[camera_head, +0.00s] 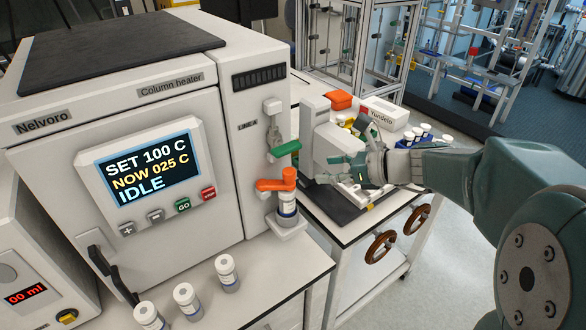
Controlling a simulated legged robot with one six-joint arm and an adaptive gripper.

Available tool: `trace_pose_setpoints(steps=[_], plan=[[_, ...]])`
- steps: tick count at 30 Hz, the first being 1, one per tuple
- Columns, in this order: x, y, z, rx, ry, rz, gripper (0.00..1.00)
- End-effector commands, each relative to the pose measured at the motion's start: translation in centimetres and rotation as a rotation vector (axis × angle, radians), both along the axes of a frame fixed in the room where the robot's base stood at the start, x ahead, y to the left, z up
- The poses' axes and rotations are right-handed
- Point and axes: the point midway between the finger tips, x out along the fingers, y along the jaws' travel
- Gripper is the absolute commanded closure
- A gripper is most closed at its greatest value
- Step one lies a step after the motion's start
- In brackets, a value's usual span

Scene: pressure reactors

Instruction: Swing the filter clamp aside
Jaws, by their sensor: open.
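The orange clamp (276,184) is on the right side of the white column heater (150,130). The cartridge stands upright on a small white ledge. A green lever handle (286,149) is just above the clamp. My gripper (340,162) is open, to the right of the clamp and apart from it. My arm reaches in from the right edge. The fingertips are small and partly blend with the pale equipment behind, so their exact gap is hard to see.
White-capped vials (227,273) stand on the bench in front of the heater, whose screen reads IDLE. A white cart (345,235) at the right holds a Yundelo box (385,112), an orange container (340,99) and a vial rack. Open floor lies right of the cart.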

Motion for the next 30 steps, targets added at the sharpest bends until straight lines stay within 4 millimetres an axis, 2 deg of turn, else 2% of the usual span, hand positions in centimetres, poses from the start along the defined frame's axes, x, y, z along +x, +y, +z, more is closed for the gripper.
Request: trace_pose_setpoints(steps=[3,12,18,26,27,29,30], plan=[[0.8,2.0,-0.9,-0.001,0.002,0.006,0.24],[3.1,6.2,-2.9,-0.001,0.002,0.005,0.24],[3.8,7.5,-3.5,-0.002,0.0,0.003,0.24],[3.9,7.6,-3.6,-0.002,-0.001,0.002,0.24],[3.9,7.6,-3.6,-0.002,-0.001,0.002,0.33],[3.9,7.6,-3.6,-0.002,-0.001,0.002,0.6],[3.9,7.6,-3.6,-0.002,-0.001,0.002,0.78]])
